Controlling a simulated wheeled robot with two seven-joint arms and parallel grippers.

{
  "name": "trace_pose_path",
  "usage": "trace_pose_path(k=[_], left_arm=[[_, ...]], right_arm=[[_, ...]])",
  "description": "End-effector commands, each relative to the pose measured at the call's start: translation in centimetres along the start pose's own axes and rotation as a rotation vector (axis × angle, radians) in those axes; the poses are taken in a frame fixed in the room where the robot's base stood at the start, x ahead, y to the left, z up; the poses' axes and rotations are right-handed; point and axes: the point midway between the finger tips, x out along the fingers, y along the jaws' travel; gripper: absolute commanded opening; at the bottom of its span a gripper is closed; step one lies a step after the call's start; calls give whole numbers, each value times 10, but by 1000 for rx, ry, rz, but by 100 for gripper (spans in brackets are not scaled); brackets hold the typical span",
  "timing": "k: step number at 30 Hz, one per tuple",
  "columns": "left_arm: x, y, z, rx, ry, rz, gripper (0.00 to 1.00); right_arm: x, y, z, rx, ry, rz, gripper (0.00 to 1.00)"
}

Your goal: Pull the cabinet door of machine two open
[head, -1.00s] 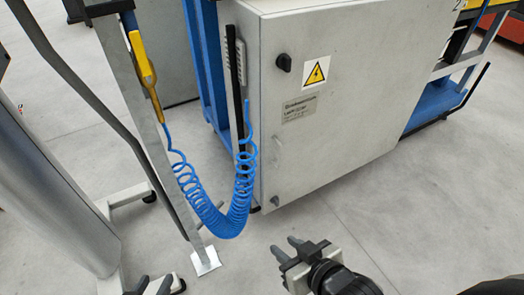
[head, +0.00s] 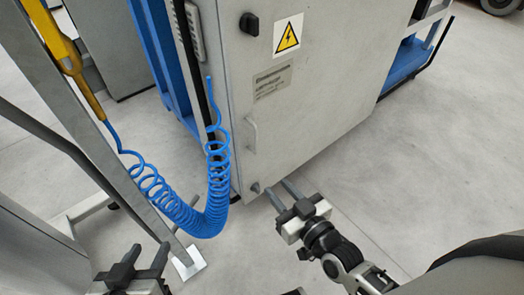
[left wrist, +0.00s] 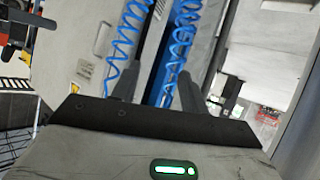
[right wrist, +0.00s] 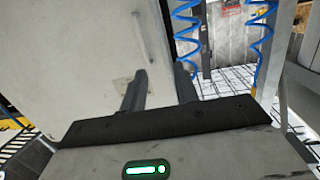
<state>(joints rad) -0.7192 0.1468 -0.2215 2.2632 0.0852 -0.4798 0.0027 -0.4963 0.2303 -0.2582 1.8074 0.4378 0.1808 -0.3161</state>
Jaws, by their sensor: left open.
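The grey cabinet door (head: 325,90) shows in the head view, closed, with a yellow warning sign (head: 287,37), a black knob (head: 249,23) and a pale bar handle (head: 252,133) near its left edge. The handle also shows in the left wrist view (left wrist: 101,38) and in the right wrist view (right wrist: 137,35). My right gripper (head: 279,193) is open and empty, below and right of the handle, near the door's lower corner; I cannot tell whether it touches. My left gripper (head: 143,258) is open and empty at the bottom left, away from the door.
A coiled blue hose (head: 205,215) hangs left of the door, close to its handle edge. A grey post (head: 115,170) with a yellow tool (head: 60,45) stands further left on a foot plate (head: 189,262). The floor (head: 430,180) at the right is clear.

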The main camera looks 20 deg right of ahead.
Motion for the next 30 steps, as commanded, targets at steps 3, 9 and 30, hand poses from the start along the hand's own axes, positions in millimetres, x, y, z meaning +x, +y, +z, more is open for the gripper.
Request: trace_pose_path(k=[3, 9, 30], left_arm=[[6, 0, 9, -2, 18, 5, 44], [4, 0, 5, -2, 20, 5, 44], [13, 1, 24, -5, 0, 14, 44]], right_arm=[[9, 23, 17, -26, 96, 66, 30], [21, 31, 8, -29, 138, 99, 30], [152, 43, -9, -28, 135, 96, 30]])
